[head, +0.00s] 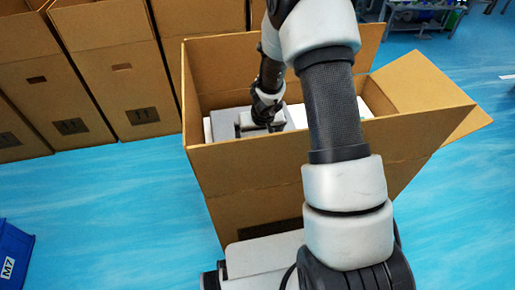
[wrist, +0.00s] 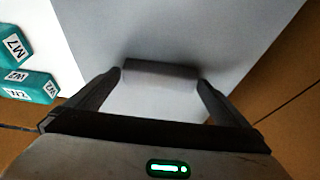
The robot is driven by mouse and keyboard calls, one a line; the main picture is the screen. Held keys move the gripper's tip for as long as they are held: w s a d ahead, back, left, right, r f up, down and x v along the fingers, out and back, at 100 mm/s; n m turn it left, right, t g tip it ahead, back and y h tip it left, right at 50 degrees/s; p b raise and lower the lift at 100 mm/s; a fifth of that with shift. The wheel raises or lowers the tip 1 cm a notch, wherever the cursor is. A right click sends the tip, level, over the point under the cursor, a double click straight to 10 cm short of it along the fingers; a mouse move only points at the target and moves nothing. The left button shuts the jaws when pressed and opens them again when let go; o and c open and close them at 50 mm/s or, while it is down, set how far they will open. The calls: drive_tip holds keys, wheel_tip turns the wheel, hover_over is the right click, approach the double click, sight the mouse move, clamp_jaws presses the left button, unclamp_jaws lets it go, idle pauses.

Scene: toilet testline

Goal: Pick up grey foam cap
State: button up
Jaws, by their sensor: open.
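The grey foam cap (wrist: 190,28) is a broad, flat grey piece filling the upper middle of the wrist view. In the head view the grey foam cap (head: 224,124) lies inside the open cardboard box, partly hidden by my arm. My gripper (wrist: 160,78) is open, its two dark fingers at either side of a short, darker grey strip on the cap. I cannot tell whether that strip is a raised ridge or the wall of a cut-out, or whether the fingers touch it. In the head view my gripper (head: 262,127) is down inside the box, at the cap.
The cardboard box (head: 240,175) has walls around the cap and flaps spread to the right. Teal labelled blocks (wrist: 25,65) lie on a white surface left of the cap. More tall boxes (head: 120,75) stand behind left. A blue bin (head: 12,250) is on the floor.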

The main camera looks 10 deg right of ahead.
drive_tip(key=shift+w+f, duration=0.25)
drive_tip(key=shift+f, duration=0.35)
drive_tip(key=c, duration=1.2)
drive_tip(key=shift+r, duration=0.1)
wheel_tip(320, 180, up, 28)
drive_tip(key=p, duration=1.5)
drive_tip(key=shift+p, duration=0.35)
wheel_tip(320, 180, up, 10)
drive_tip(key=p, duration=0.7)
